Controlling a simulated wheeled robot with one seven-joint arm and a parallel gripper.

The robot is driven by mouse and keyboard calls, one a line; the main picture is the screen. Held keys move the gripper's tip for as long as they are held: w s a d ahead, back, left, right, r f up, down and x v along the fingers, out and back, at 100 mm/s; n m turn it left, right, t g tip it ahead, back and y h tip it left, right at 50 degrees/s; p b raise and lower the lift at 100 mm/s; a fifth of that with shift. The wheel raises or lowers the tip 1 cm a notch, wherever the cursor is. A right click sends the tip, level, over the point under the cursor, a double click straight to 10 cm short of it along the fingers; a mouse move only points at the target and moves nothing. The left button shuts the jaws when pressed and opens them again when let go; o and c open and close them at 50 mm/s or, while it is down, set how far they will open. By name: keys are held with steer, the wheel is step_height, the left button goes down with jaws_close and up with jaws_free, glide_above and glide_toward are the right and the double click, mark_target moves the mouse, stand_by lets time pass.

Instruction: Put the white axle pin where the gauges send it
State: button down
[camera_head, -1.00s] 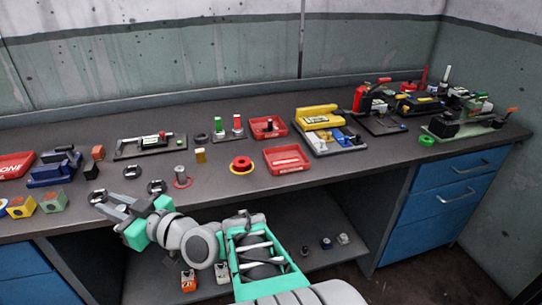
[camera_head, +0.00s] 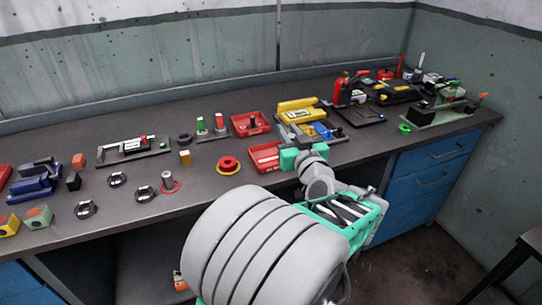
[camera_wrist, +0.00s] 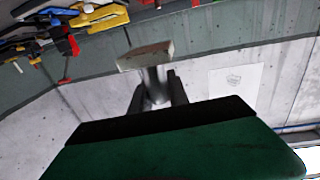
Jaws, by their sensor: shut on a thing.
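In the wrist view my gripper (camera_wrist: 156,92) is shut on a pin with a pale flat head and a grey shaft, which looks like the white axle pin (camera_wrist: 146,55). In the head view my wrist is at the right edge of the front red tray (camera_head: 262,154); the fingers and pin cannot be made out there. A second red tray (camera_head: 241,130) behind holds a small dark part. Dark ring gauges (camera_head: 117,180) lie at the left. Red- and green-topped plugs (camera_head: 219,122) stand in a grey holder behind.
A yellow case (camera_head: 297,106) and a grey tray with blue parts stand just beyond my wrist. Cluttered tools fill the right end of the bench.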

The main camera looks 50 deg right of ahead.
steer(key=shift+m+g+h, duration=0.4)
steer(key=shift+h, duration=0.1)
steer(key=w+d+f, duration=0.2)
steer(key=w+f, duration=0.1)
steer(key=w+d+f+p, duration=0.1)
steer(key=w+d+f, duration=0.1)
steer(key=w+f, duration=0.1)
steer(key=w+d+f+p, duration=0.1)
steer(key=w+d+f, duration=0.1)
steer(key=w+f, duration=0.1)
steer(key=shift+w+d, duration=0.25)
steer(key=shift+w, duration=0.15)
steer(key=f, duration=0.2)
steer(key=shift+w+d+f, duration=0.1)
steer(key=shift+w+f, duration=0.1)
steer(key=shift+f, duration=0.55)
steer(key=shift+f, duration=0.2)
steer(key=c, duration=1.3)
jaws_free()
steer(key=shift+o, duration=0.2)
